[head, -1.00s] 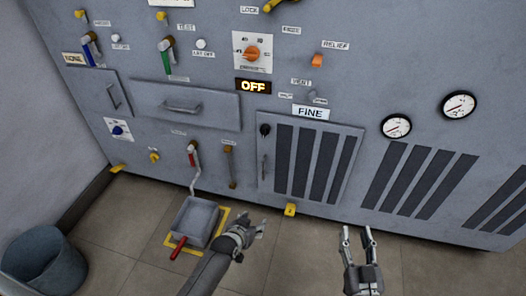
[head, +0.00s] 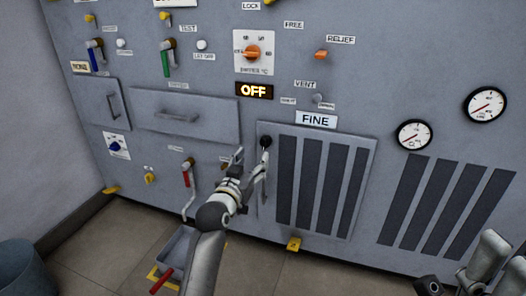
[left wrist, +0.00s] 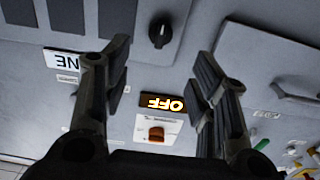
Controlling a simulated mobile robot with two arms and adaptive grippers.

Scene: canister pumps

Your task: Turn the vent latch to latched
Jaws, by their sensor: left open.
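The vent latch, a small grey knob (head: 318,99), sits on the panel below the VENT label (head: 305,84), between two small tags. Which way it is turned is too small to tell. My left gripper (head: 252,155) is open and empty, in front of the panel by the left edge of the slatted FINE door, below and left of the vent latch. In the left wrist view its two fingers (left wrist: 160,85) stand wide apart, and the vent latch cannot be made out. Part of my right arm shows at the lower right corner of the head view; its jaws are not clear.
The lit OFF display (head: 254,91) and an orange dial (head: 253,52) are left of the latch. A black knob (head: 265,142) on the door is close to my left fingers. An orange relief knob (head: 321,55) is above the latch. Two gauges (head: 414,134) are at right.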

